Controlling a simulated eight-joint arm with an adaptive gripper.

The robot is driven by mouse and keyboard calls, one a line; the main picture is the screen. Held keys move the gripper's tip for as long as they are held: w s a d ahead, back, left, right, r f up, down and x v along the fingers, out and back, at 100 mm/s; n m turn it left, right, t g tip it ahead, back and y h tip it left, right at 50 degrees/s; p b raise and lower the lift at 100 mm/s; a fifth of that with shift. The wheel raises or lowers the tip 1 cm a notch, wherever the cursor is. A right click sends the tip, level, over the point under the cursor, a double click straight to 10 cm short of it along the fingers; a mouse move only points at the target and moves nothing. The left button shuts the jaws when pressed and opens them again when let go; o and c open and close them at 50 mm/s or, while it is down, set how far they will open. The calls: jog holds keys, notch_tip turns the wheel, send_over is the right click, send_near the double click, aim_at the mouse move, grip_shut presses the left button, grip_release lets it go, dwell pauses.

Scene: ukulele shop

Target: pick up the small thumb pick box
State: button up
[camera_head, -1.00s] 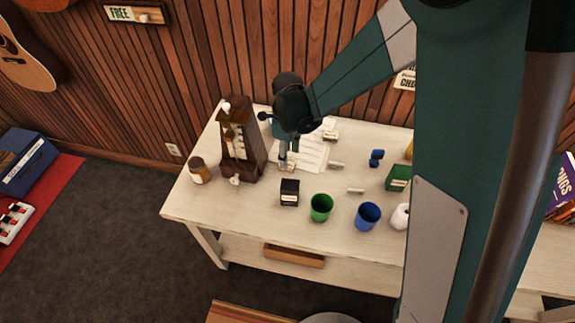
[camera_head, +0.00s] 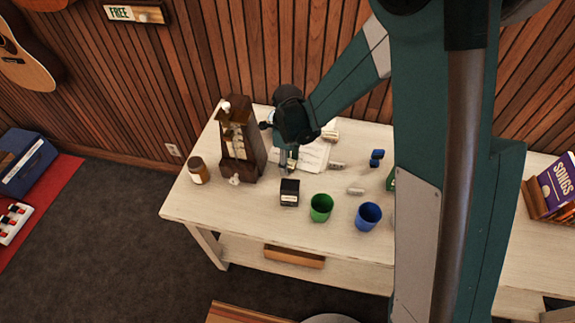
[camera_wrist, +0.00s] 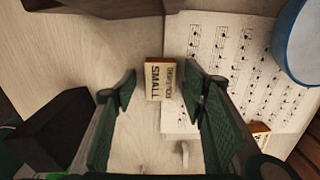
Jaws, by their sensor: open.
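My gripper (camera_wrist: 160,92) is open, with one fingertip on each side of the box and a gap visible on both sides. In the head view my gripper (camera_head: 287,163) points down over the table, right of the metronome, and the box cannot be made out there.
A wooden metronome (camera_head: 240,142) stands close left of my gripper, and a black box (camera_head: 289,193) stands just in front. A green cup (camera_head: 321,208), a blue cup (camera_head: 368,217) and a brown jar (camera_head: 198,171) are nearby. Sheet music (camera_head: 314,157) lies behind. The table's front left is clear.

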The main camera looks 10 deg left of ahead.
jog(key=shift+c, duration=0.7)
jog(key=c, duration=0.7)
jog(key=shift+r, duration=0.1)
jog(key=shift+r+p, duration=0.65)
jog(key=shift+r, duration=4.25)
